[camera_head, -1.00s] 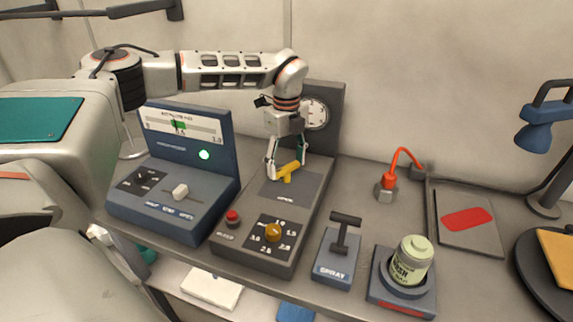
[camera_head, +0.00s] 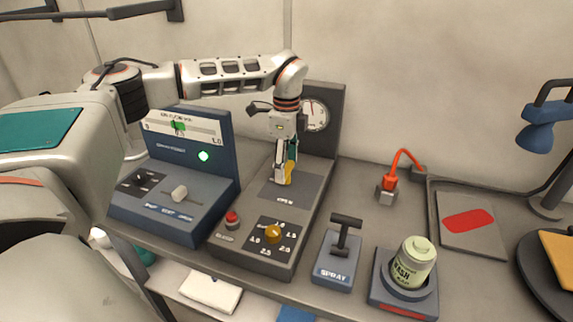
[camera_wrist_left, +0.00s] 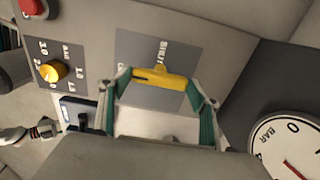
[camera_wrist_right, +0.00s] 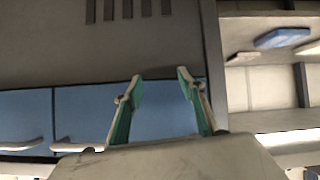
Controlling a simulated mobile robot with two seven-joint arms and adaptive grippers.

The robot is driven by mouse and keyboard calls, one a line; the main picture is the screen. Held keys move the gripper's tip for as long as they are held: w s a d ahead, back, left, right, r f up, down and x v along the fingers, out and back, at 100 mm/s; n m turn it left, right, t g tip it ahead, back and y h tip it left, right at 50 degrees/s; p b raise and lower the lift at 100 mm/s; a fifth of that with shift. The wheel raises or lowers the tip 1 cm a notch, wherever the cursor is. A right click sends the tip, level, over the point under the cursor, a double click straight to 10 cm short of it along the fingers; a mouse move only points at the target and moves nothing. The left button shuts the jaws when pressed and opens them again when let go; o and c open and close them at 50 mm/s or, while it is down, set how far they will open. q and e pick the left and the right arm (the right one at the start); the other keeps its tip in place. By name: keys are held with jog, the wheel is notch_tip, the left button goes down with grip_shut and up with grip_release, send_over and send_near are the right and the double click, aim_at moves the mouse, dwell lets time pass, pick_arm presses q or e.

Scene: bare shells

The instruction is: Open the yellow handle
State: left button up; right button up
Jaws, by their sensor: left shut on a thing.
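The yellow handle (camera_head: 291,172) is on the grey plate of the dark control box, partly hidden by my left gripper (camera_head: 285,178). In the left wrist view the handle (camera_wrist_left: 165,77) lies between the two green-padded fingers, which are shut on it. My right gripper (camera_wrist_right: 160,77) shows only in its own wrist view. Its fingers are apart with nothing between them, in front of grey and blue panels.
The same box carries a red button (camera_head: 232,217), a yellow dial knob (camera_head: 272,234) and a round gauge (camera_head: 315,115) behind. A blue console (camera_head: 158,211) stands left. A spray lever (camera_head: 345,235) and a green can (camera_head: 412,262) stand right.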

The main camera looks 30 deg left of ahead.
aim_at(286, 168)
pick_arm(q)
jog(key=shift+f, duration=0.1)
jog(key=o, duration=1.1)
notch_tip(286, 168, up, 12)
dwell(0.5)
